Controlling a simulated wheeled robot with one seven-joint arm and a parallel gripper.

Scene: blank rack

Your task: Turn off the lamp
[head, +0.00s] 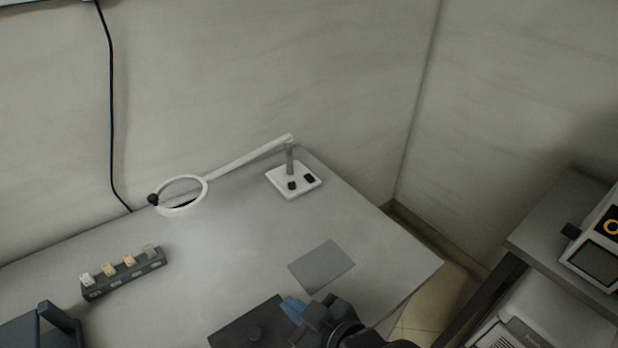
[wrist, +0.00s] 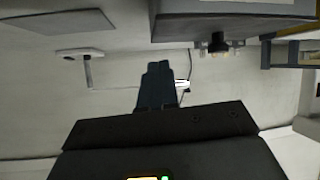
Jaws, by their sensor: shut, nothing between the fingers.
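The lamp is a white ring head (head: 183,196) on a long white arm (head: 248,158). The arm runs to a grey post on a white square base (head: 293,180) at the back right of the table. Two black controls (head: 309,178) sit on the base. The base also shows upside down in the wrist view (wrist: 80,52). I cannot tell for certain whether the lamp is lit. My gripper (head: 293,308) is at the front of the table, well short of the lamp base. Its blue fingers (wrist: 160,85) are shut and empty in the wrist view.
A flat grey plate (head: 321,267) lies between my gripper and the lamp base. A dark slab with a knob (head: 236,329) is left of my gripper. A dark rack with several small blocks (head: 124,278) stands at left. The middle of the grey table (head: 220,240) is clear.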

